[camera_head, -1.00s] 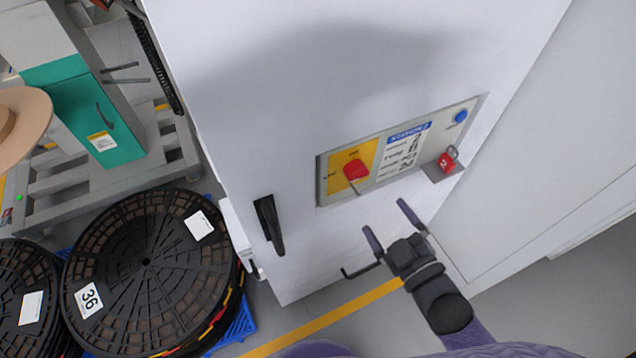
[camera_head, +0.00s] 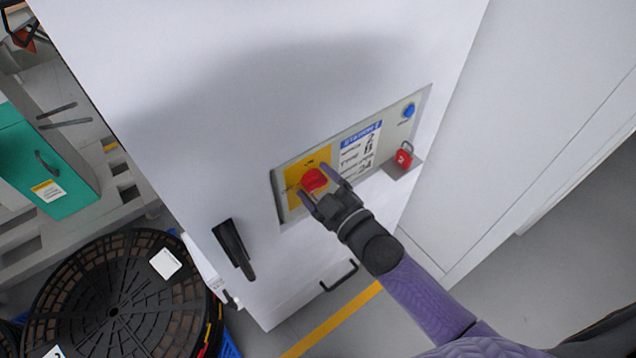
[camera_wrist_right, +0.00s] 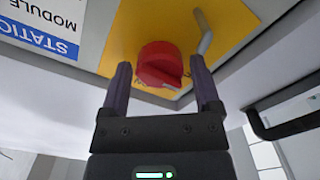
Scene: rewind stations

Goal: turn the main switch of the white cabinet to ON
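The white cabinet (camera_head: 180,120) stands in front of me with a grey control panel (camera_head: 391,122) on its face. The red main switch (camera_head: 315,180) sits on the panel's yellow plate (camera_head: 293,172); it also shows in the right wrist view (camera_wrist_right: 158,66). My right gripper (camera_head: 322,183) is open in front of the switch. In the right wrist view its two fingers (camera_wrist_right: 160,78) stand on either side of the red knob, apart from each other. Whether they touch it I cannot tell. My left gripper is not in view.
A blue button (camera_head: 409,110) and a red padlock (camera_head: 404,155) are at the panel's right end. A black door handle (camera_head: 234,248) is to the left of the panel. Black reels (camera_head: 115,300) stand at the lower left, near a teal box (camera_head: 45,165).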

